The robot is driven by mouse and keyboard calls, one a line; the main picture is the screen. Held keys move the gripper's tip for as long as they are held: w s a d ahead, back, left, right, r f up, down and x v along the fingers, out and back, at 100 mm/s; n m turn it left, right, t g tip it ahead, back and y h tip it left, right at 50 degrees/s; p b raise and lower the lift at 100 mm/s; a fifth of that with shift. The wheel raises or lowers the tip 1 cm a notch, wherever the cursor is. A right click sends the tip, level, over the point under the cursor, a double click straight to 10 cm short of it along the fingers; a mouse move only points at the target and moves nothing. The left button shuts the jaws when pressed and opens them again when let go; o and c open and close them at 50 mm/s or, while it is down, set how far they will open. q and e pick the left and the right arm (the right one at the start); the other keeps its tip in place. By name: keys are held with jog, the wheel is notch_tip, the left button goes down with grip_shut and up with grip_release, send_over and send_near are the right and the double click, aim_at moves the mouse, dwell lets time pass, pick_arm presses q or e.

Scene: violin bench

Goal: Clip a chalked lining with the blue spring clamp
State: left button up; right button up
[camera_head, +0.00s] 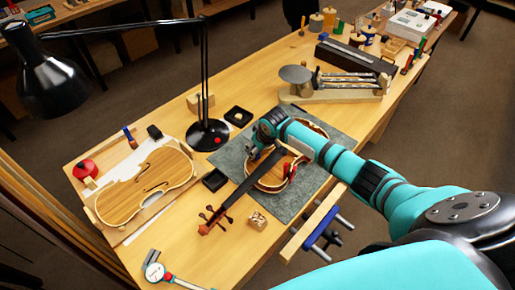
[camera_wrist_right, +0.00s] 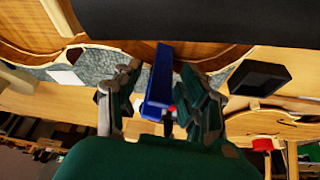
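My right gripper (camera_head: 256,150) is over the open violin body (camera_head: 268,180), which lies on the grey mat (camera_head: 325,146). In the right wrist view the blue spring clamp (camera_wrist_right: 157,82) stands between the two fingers of this gripper (camera_wrist_right: 160,76). A narrow gap shows on each side of the clamp, so the fingers look open around it. The clamp's far end overlaps the curved wooden edge of the violin body (camera_wrist_right: 205,55). Whether it grips a lining cannot be told. The linings and any chalk marks cannot be made out. My left gripper is not in view.
A dark neck (camera_head: 237,193) runs from the violin body toward the front. A second violin body (camera_head: 148,190) lies on a board at left. A black lamp (camera_head: 208,134), small dark trays (camera_head: 214,180), a balance (camera_head: 335,85) and a wooden block (camera_head: 257,221) stand nearby.

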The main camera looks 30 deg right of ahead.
jog(key=v, duration=1.2)
dwell(0.6)
